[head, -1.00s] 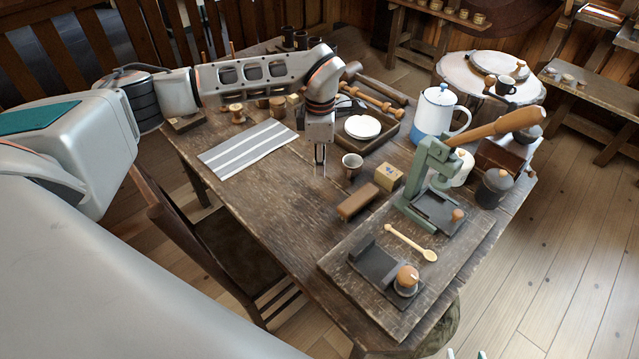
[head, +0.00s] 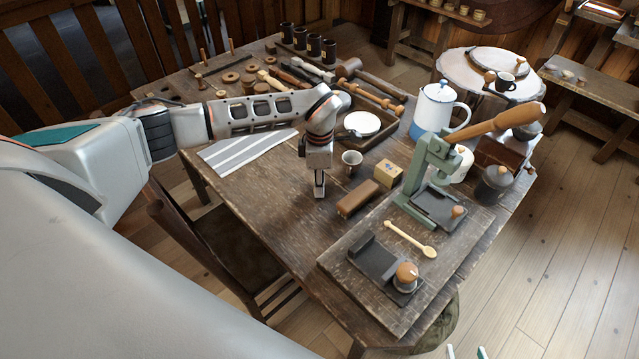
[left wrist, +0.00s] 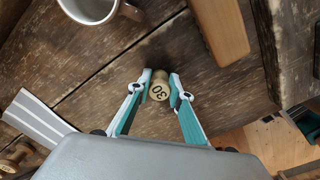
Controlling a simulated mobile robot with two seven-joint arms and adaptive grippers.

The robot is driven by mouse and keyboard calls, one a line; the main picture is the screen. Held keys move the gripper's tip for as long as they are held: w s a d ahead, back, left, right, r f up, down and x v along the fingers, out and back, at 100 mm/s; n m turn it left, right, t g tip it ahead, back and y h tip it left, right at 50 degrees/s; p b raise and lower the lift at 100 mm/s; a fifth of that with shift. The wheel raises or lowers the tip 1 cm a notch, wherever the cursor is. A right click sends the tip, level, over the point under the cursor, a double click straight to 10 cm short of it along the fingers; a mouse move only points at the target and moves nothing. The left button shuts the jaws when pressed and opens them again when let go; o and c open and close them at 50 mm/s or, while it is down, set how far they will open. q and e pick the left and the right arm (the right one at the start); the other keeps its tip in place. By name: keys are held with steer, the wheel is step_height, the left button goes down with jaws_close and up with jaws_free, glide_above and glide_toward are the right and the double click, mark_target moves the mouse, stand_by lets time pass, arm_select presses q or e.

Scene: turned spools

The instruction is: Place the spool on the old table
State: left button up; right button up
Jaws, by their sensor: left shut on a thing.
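The spool (left wrist: 158,87), a small pale wooden cylinder with "30" on its end, sits between the fingertips of my left gripper (left wrist: 160,88) in the left wrist view. That gripper is shut on it. In the head view my left gripper (head: 319,192) points down, low over the worn dark wood of the old table (head: 290,225), left of the brown block. The spool is hard to make out there, and I cannot tell whether it touches the tabletop. My right gripper (head: 465,352) shows only its fingertips at the bottom edge, apart and empty.
A mug (head: 352,162), a brown block (head: 358,197) and a small yellowish box (head: 388,174) stand near the left gripper. A striped cloth (head: 245,150) lies behind it to the left. A green press (head: 430,180) stands at right. The table's front-left part is bare.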

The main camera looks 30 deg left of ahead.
arm_select(q)
steer(key=shift+f, duration=0.1)
steer(key=o, duration=0.7)
steer(key=shift+o, duration=0.2)
step_height(320, 180, up, 12)
stand_by(0.5)
